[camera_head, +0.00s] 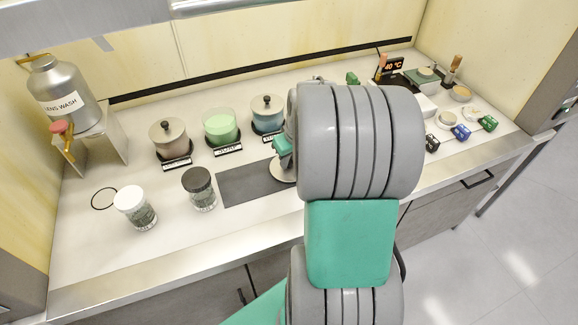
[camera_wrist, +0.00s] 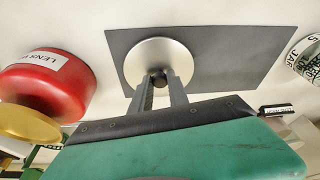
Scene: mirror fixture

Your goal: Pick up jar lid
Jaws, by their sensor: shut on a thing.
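A round silver disc with a dark knob, looking like a jar lid (camera_wrist: 148,52), is at the dark mat (camera_wrist: 225,45) in the wrist view. My gripper (camera_wrist: 158,84) has both fingers closed on its knob. In the head view the pale disc (camera_head: 282,174) shows partly beside my arm, over the mat (camera_head: 245,187); the fingers are mostly hidden there. I cannot tell whether the disc touches the mat. The glass jar with green contents (camera_head: 221,128) appears to have no lid on it. The grey canister (camera_head: 170,140) and blue canister (camera_head: 267,114) have knobbed lids on.
A white-capped jar (camera_head: 134,207) and a black-capped jar (camera_head: 199,189) stand left of the mat. A metal LENS WASH bottle (camera_head: 62,93) stands on a raised stand. A red labelled container (camera_wrist: 42,92) is left of the disc in the wrist view. Small items crowd the counter's right end.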

